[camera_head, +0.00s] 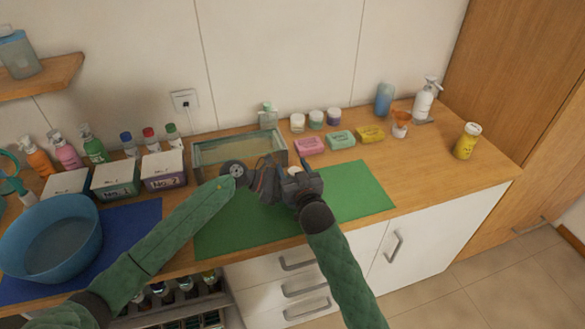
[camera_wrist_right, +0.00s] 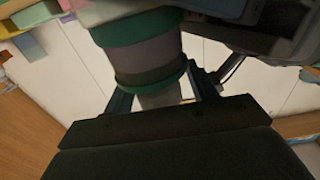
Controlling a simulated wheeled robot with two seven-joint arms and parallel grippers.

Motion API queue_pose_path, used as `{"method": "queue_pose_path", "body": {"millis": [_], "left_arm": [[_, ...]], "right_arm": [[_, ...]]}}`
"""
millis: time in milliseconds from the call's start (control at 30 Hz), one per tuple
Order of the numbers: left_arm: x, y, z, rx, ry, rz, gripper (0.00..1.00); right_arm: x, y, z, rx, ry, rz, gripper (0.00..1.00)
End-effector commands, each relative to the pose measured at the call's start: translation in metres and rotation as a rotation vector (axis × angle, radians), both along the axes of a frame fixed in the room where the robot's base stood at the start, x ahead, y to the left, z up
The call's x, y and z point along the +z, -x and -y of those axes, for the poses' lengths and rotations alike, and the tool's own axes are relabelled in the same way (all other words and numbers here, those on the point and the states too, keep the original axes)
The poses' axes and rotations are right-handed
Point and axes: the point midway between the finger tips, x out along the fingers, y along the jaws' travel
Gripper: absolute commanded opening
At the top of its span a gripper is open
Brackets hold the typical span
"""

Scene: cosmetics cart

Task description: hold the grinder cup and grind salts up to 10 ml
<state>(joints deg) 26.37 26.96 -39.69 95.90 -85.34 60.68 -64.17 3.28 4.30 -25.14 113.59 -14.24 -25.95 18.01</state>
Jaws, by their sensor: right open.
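The grinder cup (camera_wrist_right: 150,55), a cylinder with green bands and a grey, cloudy body, fills the upper middle of the right wrist view. My right gripper (camera_wrist_right: 160,95) is open, with one dark finger on each side of the cup's lower end; I cannot tell whether they touch it. In the head view my right gripper (camera_head: 292,180) is above the green mat (camera_head: 350,190), close beside my left gripper (camera_head: 268,182). The cup is mostly hidden by the grippers there. The left jaws are too dark and overlapped to read. No salt or 10 ml mark can be made out.
A glass tank (camera_head: 240,150) stands just behind the grippers. Soap bars (camera_head: 341,139), small jars (camera_head: 316,119) and bottles line the back. Lidded boxes (camera_head: 115,178) and a blue bowl (camera_head: 50,235) stand left. The green mat's right part is clear.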

Motion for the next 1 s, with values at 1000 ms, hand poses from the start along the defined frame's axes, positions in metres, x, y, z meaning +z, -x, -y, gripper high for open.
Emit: {"method": "queue_pose_path", "body": {"millis": [1000], "left_arm": [[0.000, 0.000, -0.001, 0.001, 0.000, 0.000, 0.25]], "right_arm": [[0.000, 0.112, 0.038, 0.000, 0.000, -0.001, 0.57]]}}
